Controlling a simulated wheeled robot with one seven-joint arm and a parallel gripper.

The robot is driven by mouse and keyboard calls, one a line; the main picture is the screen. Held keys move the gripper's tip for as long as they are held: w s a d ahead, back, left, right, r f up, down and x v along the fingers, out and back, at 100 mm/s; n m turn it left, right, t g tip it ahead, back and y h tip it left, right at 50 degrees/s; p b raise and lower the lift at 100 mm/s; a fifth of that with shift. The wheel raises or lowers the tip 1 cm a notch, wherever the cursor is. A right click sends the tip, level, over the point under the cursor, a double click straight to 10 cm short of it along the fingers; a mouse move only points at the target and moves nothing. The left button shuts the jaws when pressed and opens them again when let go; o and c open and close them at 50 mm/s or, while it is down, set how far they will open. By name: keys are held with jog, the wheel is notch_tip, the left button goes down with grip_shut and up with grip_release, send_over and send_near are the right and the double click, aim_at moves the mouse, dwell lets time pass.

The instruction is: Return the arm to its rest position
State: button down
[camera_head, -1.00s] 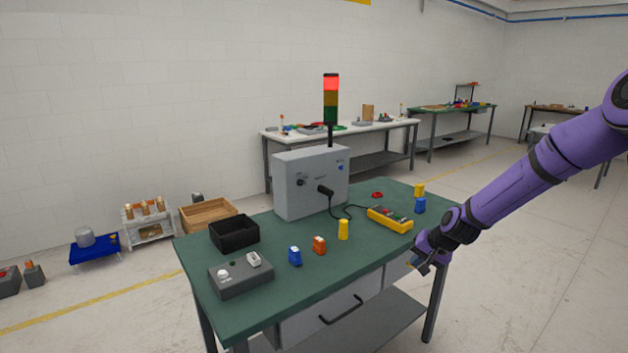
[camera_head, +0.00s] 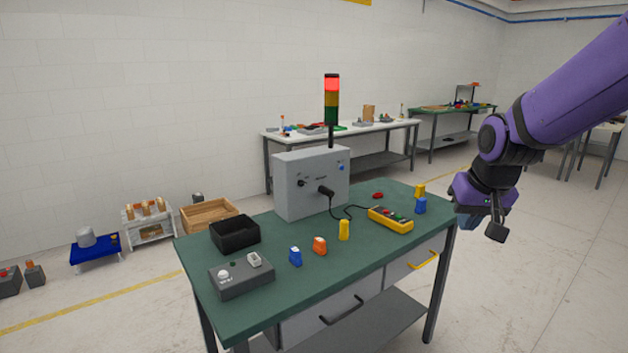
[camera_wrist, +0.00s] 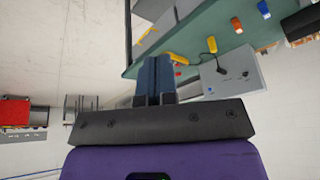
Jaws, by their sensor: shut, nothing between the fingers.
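My gripper (camera_head: 495,230) hangs off the right end of the green-topped workbench (camera_head: 300,280), in the air and clear of it, at the end of my purple arm. In the wrist view its two fingers (camera_wrist: 155,75) are together with nothing between them. The arm is bent, with its upper part running out of the picture at the upper right. No rest position is marked in either view.
The bench carries a grey box (camera_head: 310,182) with a lit red signal tower (camera_head: 331,100), a yellow pendant (camera_head: 390,220), a black bin (camera_head: 234,234), a grey switch unit (camera_head: 241,278) and small coloured blocks. The floor right of the bench is free.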

jog(key=s+d+r, duration=0.1)
jog(key=s+r, duration=0.2)
jog(key=s, duration=0.8)
jog(key=s+r+n, duration=0.1)
jog(key=s+r, duration=0.3)
jog(key=s, duration=0.7)
jog(key=shift+s+d+r+t, duration=0.2)
jog(key=shift+d+r+t, duration=0.05)
jog(key=shift+d+t, duration=0.15)
